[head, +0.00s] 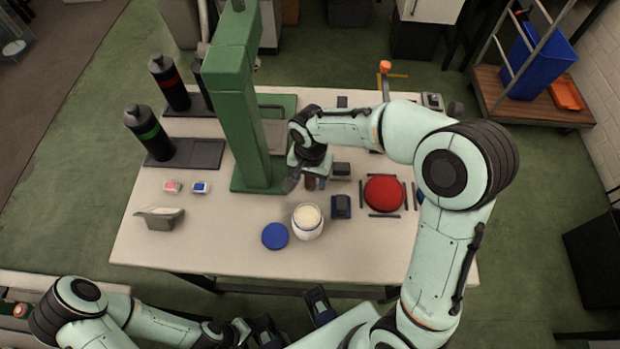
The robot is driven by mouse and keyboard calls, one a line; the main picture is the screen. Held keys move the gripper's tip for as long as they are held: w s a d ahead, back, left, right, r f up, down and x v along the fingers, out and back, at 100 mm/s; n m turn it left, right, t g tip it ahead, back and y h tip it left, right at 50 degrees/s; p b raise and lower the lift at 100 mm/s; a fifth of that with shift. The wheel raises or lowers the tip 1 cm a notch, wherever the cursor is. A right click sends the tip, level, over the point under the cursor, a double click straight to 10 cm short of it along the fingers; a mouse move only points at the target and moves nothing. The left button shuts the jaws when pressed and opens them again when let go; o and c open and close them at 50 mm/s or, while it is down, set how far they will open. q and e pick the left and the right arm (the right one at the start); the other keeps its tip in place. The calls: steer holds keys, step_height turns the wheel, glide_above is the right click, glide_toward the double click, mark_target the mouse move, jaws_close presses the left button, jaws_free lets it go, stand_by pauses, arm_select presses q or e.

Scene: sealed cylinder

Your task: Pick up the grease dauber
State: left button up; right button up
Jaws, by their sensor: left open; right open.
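A small brown upright piece (311,183), possibly the grease dauber's handle, shows just below my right gripper; its lower end and shape are too small to tell. My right gripper (308,180) is over the table in front of the green press, open, with its fingers close around or beside that piece. I cannot tell whether they touch it. A white jar (308,231) with pale cream contents stands open nearer to me, with a blue round lid (275,236) flat at its left. My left gripper (292,321) is open and empty, low before the table's front edge.
The green press (235,110) stands left of my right gripper. Dark blocks (341,207) and a red disc (384,193) between dark bars lie to the right. The table's (215,245) front left is clear.

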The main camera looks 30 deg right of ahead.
steer(key=shift+f, duration=0.2)
jaws_close()
step_height(320, 180, up, 20)
steer(key=p, duration=0.3)
stand_by(0.3)
